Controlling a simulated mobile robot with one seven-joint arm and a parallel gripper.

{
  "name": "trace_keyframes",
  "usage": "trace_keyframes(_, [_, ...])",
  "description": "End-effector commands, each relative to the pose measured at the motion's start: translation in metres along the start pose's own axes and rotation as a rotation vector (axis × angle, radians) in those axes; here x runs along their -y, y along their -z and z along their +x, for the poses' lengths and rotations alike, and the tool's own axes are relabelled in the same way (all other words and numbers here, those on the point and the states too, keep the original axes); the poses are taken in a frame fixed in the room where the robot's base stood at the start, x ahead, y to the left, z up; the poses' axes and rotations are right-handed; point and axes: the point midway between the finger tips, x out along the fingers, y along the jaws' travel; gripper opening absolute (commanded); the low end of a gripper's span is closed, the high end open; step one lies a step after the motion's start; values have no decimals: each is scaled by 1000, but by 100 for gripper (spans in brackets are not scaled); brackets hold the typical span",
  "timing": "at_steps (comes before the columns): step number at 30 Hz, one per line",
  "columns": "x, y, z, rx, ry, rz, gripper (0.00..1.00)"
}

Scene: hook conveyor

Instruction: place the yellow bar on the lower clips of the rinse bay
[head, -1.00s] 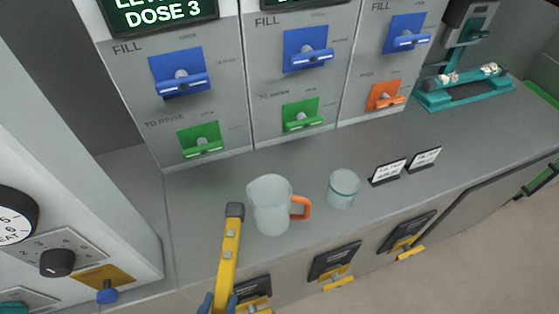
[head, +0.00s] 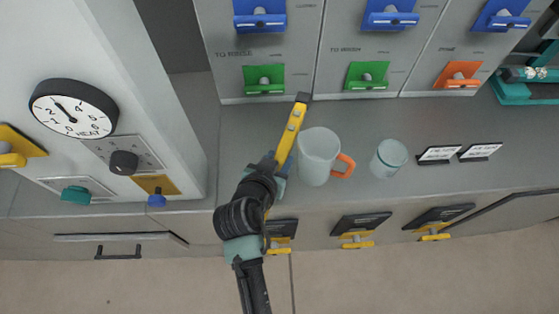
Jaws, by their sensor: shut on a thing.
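The yellow bar (head: 288,137) has a dark end cap and shows in the head view, slanting up and to the right over the grey counter. My gripper (head: 277,166) is shut on its near end, beside the pitcher. The bar's far end reaches close to the green lever of the left panel.
A clear pitcher (head: 316,157) with an orange handle stands just right of the bar. Wall panels with blue and green levers (head: 264,80) rise behind. A dial cabinet (head: 75,110) stands left.

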Motion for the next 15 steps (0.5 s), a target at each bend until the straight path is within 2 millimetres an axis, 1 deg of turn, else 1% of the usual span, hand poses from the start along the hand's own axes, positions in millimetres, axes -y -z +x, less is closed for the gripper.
trace_keyframes(2, [0, 8, 5, -5, 1, 3, 0])
trace_keyframes(6, [0, -12, 19, 0, 0, -2, 0])
trace_keyframes(9, [0, -19, 26, -2, 0, -1, 0])
trace_keyframes(15, [0, -21, 27, -5, 1, 2, 0])
